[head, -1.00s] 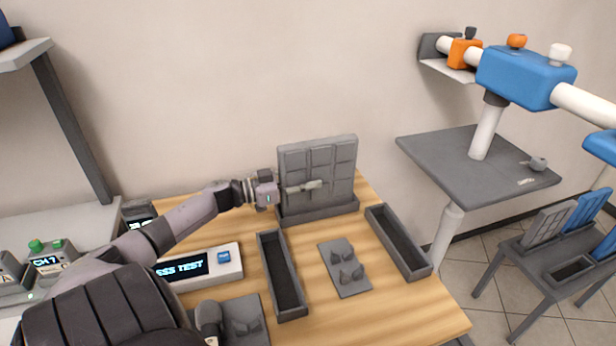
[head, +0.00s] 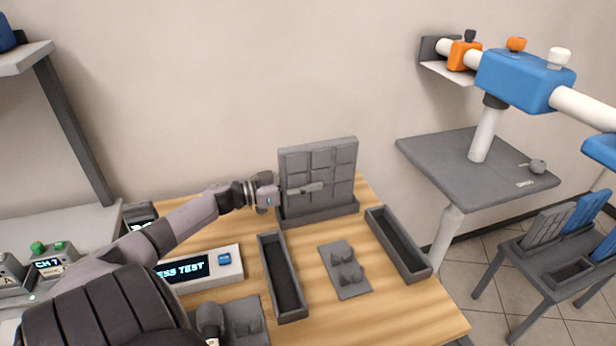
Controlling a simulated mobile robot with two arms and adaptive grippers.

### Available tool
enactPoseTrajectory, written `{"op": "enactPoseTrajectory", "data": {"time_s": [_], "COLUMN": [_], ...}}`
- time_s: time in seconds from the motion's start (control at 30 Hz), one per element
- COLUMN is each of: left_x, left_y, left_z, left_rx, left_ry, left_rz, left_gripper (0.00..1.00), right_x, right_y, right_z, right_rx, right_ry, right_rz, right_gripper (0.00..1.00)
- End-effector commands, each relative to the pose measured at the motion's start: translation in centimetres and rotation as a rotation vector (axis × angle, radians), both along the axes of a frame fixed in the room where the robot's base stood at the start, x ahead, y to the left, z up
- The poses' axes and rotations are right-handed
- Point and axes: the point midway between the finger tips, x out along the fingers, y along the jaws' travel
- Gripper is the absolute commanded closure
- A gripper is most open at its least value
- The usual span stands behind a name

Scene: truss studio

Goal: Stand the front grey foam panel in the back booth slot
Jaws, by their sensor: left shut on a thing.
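A grey foam panel (head: 335,165) with a grid of raised squares stands upright at the back of the wooden table. Its lower edge is in the back booth slot (head: 322,215), a long grey trough; how deep it sits is hidden. My left gripper (head: 303,189) reaches in from the left and is shut on the panel, its fingers lying across the panel's front face. Two more grey slots, the left slot (head: 271,240) and the right slot (head: 420,273), look empty. My right gripper is not in view.
A grey plate (head: 336,285) with small foam cones lies between the side slots. A display box (head: 229,261) is left of them. A dark grey stand (head: 450,150) with a blue and white arm is at right. A rack (head: 535,281) holds grey and blue panels.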

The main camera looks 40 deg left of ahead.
Motion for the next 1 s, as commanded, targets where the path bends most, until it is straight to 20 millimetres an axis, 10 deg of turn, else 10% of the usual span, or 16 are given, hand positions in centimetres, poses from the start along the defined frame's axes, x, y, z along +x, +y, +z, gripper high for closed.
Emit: {"op": "enactPoseTrajectory", "data": {"time_s": [0.7,0.73,1.0], "left_x": [0.0,0.0,0.0], "left_y": [0.0,0.0,0.0], "left_z": [-1.2,-1.1,-1.1], "left_rx": [-0.001,0.000,0.000], "left_ry": [0.000,-0.001,0.000], "left_rz": [0.001,0.000,0.000], "left_gripper": [0.96,0.65,0.59], "right_x": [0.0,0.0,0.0], "right_y": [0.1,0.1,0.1], "right_z": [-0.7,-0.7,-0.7], "right_rx": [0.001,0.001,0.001], "right_ry": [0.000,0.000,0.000], "right_rz": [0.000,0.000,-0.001], "right_gripper": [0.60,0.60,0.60]}}
